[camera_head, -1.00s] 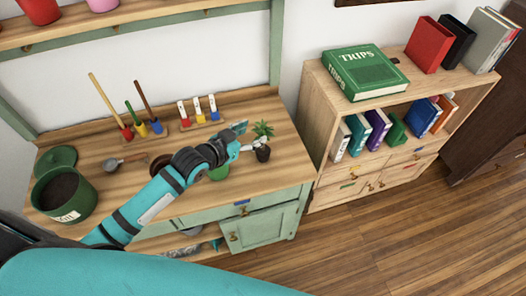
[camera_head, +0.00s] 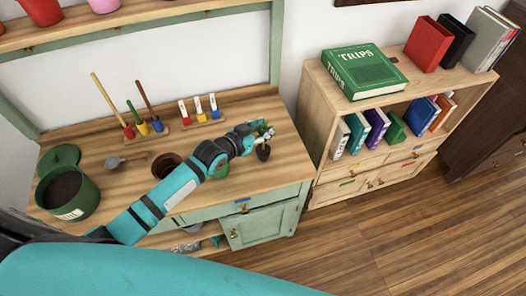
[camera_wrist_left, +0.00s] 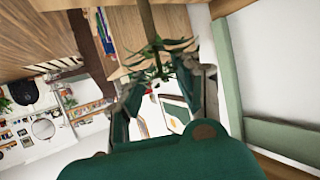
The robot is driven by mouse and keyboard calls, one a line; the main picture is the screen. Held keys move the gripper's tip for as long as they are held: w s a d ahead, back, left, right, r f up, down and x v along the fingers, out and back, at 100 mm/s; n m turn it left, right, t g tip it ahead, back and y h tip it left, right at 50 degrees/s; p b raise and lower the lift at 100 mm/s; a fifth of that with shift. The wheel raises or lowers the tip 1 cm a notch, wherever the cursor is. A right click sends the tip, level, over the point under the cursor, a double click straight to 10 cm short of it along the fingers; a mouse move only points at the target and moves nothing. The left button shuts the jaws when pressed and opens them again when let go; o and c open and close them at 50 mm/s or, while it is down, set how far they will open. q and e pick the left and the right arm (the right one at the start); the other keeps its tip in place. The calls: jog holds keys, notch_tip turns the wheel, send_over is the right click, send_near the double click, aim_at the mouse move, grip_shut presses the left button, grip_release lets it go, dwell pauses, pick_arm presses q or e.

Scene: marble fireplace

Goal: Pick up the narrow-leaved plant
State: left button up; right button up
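The narrow-leaved plant (camera_head: 263,153) is near the right front edge of the wooden bench. Its dark lower part shows below my left gripper, which hides most of its leaves in the head view. In the left wrist view its long green leaves (camera_wrist_left: 156,62) spread between and beyond my fingers. My left gripper (camera_head: 261,136) is at the plant's leafy upper part. In the left wrist view its fingers (camera_wrist_left: 160,82) stand apart, with leaves in the gap; contact cannot be made out. My right gripper is not in view.
A brown pot (camera_head: 166,164) and a partly hidden green pot (camera_head: 222,171) are beside my left arm. A green soil bin (camera_head: 66,197) stands at the left. Tool stands line the back. A bookshelf (camera_head: 318,98) adjoins the bench's right side.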

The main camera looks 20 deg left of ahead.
pick_arm(q)
grip_shut()
dwell(0.4)
